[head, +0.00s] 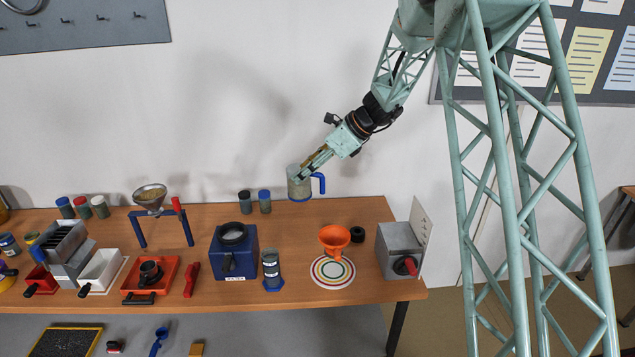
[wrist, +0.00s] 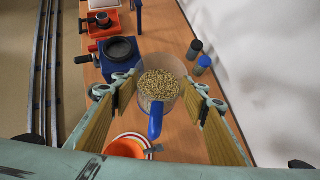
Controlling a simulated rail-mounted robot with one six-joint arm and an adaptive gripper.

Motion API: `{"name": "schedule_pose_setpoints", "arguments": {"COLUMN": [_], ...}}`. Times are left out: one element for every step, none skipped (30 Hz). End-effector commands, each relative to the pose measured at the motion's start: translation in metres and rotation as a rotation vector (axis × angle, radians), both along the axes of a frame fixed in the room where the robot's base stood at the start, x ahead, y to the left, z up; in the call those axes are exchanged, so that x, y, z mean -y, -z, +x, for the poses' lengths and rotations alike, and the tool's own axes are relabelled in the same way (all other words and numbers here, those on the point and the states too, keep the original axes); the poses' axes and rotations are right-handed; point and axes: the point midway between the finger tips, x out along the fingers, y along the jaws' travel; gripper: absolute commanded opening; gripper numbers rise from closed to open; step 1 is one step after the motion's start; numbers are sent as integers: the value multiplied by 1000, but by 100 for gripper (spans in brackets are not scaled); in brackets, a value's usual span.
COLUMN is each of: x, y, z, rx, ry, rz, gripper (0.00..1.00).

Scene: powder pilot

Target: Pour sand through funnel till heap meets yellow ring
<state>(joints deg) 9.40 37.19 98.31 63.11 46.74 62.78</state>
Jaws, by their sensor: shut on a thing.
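My gripper (head: 318,160) is shut on a clear beaker (head: 298,187) with a blue handle and blue base, held above the back of the table. In the wrist view the beaker (wrist: 160,68) sits between the two wood-faced fingers, with grainy tan sand (wrist: 159,85) inside. It looks about upright. The orange funnel (head: 334,238) stands in front and to the right of the beaker, over a round mat with coloured rings (head: 320,281). No sand heap shows on the visible part of the mat. The yellow ring is too small to single out.
A blue boxed device (head: 233,252) and a grey-blue jar (head: 271,268) stand left of the mat. Two small jars (head: 264,201) stand at the back.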

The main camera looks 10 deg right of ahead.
Motion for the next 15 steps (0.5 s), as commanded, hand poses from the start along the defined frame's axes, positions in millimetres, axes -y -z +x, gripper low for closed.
{"name": "schedule_pose_setpoints", "arguments": {"x": [-9,-14,-20,-25,-30,-35,-39,-44,-49,-53,-57,-62,-65,-68,-72], "y": [-5,-7,-8,-9,-10,-11,-12,-12,-13,-13,-14,-14,-14,-14,-14], "z": [5,6,8,10,10,11,12,12,12,13,12,12,12,11,11], "rx": [2,2,3,3,3,3,4,3,5,5,5,7,7,7,7], "ry": [-47,-76,-117,-146,-175,-213,-242,-270,-310,-338,-369,-406,-434,-463,-500], "rz": [-1,-2,-4,-4,-5,-6,-7,-7,-9,-9,-10,-10,-12,-12,-13], "gripper": [23,23,23,23,23,23,23,23,23,23,23,23,23,23,23]}}
